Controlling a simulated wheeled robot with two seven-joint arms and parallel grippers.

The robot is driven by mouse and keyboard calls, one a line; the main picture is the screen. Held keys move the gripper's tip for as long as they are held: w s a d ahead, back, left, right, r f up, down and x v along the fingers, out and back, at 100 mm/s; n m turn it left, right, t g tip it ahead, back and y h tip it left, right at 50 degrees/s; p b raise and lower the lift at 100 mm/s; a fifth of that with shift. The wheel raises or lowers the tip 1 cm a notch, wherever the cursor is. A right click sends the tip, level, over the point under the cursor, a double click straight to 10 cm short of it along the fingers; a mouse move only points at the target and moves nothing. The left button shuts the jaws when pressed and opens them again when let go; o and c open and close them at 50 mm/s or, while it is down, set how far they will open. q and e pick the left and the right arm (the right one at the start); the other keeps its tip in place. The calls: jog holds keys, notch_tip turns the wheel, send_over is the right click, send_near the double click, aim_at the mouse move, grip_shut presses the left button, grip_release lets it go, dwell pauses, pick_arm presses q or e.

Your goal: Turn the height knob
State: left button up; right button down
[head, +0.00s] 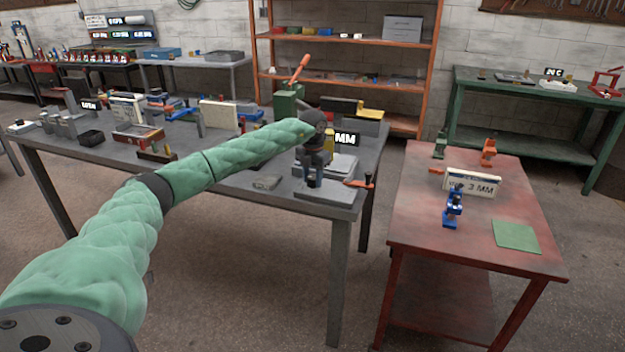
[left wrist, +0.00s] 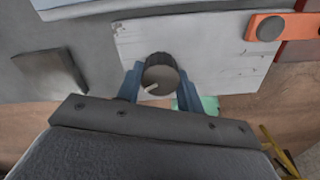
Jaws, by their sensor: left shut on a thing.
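The height knob (left wrist: 160,74) is a dark, ridged round knob with a white pointer line, in the left wrist view. It stands on a pale flat plate (left wrist: 215,52). The pointer line runs toward the lower left of the knob's face. My left gripper (left wrist: 159,82) has its two blue fingers on either side of the knob and is shut on it. In the head view my left gripper (head: 315,176) points down at the near right corner of the grey bench, over the plate (head: 330,193); the knob is small there. My right gripper is not in view.
An orange-handled clamp (head: 362,183) sits at the grey bench's (head: 235,184) right corner, close to the gripper. A sign reading MM (head: 346,139) stands behind. The red table (head: 430,230) at right carries a blue fixture (head: 452,207), a 3 MM sign (head: 480,187) and a green mat (head: 516,237).

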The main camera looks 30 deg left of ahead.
aim_at(313, 176)
pick_arm(q)
jog(key=shift+r+n, duration=0.2)
jog(key=shift+n, duration=0.2)
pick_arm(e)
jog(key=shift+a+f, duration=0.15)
pick_arm(q)
jog(key=o, duration=1)
jog(key=shift+f, duration=0.15)
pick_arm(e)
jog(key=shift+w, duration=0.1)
pick_arm(q)
notch_tip(313, 176, up, 6)
jog(key=shift+w+r+b, duration=0.1)
jog(key=shift+r+b, duration=0.05)
jog(key=shift+b, duration=0.8)
jog(key=shift+r, duration=0.75)
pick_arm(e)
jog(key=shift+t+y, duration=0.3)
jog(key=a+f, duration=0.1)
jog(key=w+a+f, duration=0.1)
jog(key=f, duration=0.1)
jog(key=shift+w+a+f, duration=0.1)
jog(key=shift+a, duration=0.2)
